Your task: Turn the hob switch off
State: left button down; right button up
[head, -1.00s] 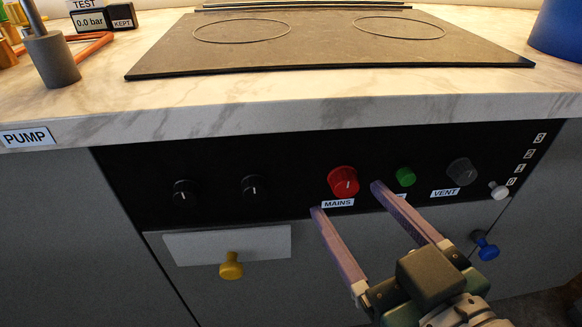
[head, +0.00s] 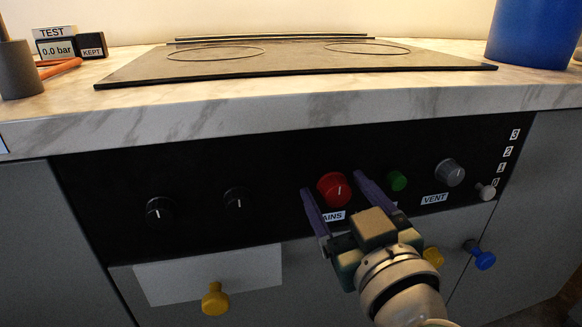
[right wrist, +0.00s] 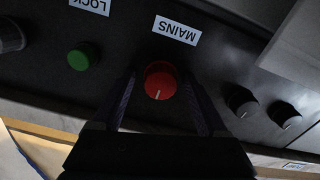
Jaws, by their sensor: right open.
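The hob (head: 300,62) is a dark flat plate with two ring marks on the marble counter. Below it, the black control panel (head: 270,160) carries a red knob (head: 334,189) labelled MAINS, with a white pointer line. The red knob also shows in the right wrist view (right wrist: 160,80). My right gripper (head: 332,182) is open, with one purple finger on each side of the red knob. I cannot tell whether the fingers touch it. The MAINS label is partly hidden by a finger. My left gripper is not in view.
Two black knobs (head: 159,210) (head: 237,201) sit to the left on the panel. A green button (head: 396,181), a grey VENT knob (head: 450,172) and a white slider knob (head: 486,192) sit to the right. Yellow (head: 215,299) and blue (head: 484,260) handles stick out below. A blue container (head: 532,32) stands on the counter.

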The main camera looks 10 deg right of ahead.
jog(key=shift+c, duration=0.2)
grip_shut()
dwell(0.5)
